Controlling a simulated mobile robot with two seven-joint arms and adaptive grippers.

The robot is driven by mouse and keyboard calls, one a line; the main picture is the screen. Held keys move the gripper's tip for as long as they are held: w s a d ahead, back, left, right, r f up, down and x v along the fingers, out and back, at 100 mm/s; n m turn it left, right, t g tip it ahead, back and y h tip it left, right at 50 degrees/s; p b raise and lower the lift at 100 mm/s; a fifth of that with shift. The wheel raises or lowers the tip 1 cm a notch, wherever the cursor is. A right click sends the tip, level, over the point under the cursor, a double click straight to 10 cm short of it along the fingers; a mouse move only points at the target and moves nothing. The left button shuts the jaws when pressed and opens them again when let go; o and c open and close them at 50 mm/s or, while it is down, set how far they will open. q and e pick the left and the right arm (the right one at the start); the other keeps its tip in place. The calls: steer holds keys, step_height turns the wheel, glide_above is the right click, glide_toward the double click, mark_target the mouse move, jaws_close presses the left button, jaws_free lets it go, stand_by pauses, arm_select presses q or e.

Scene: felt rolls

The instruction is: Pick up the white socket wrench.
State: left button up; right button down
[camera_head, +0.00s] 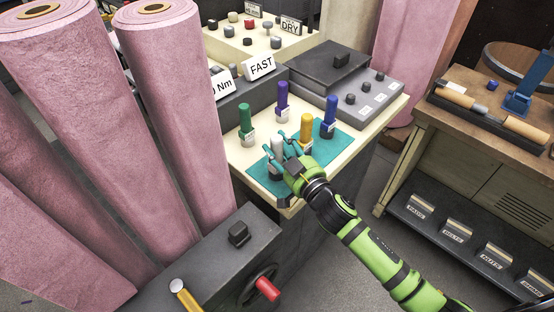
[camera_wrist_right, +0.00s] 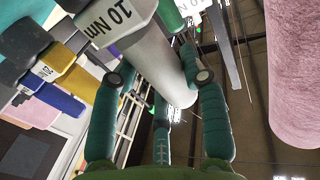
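The white socket wrench (camera_head: 277,147) stands on the teal mat (camera_head: 334,147) at the front of the cream bench top. My right gripper (camera_head: 284,143) is at it, its teal fingers spread around the white handle. In the right wrist view the white wrench (camera_wrist_right: 160,62), with a "10 Nm" label, lies between the fingertips of my right gripper (camera_wrist_right: 161,76). The fingers look apart and not closed on it; contact is hard to tell. My left gripper is not in view.
A green wrench (camera_head: 245,117), a purple wrench (camera_head: 282,95), a yellow wrench (camera_head: 306,126) and a blue wrench (camera_head: 329,117) stand close by. A "FAST" sign (camera_head: 261,66) and a grey control box (camera_head: 362,97) are behind. Pink felt rolls (camera_head: 172,80) stand at left.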

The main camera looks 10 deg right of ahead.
mark_target(280, 137)
steer(key=shift+r, duration=0.1)
stand_by(0.3)
steer(key=shift+r, duration=0.5)
step_height(280, 137, up, 3)
steer(key=shift+f, duration=0.15)
steer(key=s+d+r+b, duration=0.1)
steer(key=s+d+r, duration=0.2)
steer(key=d+r, duration=0.4)
steer(key=d, duration=0.4)
steer(key=shift+b, duration=0.3)
steer(key=shift+s, duration=0.1)
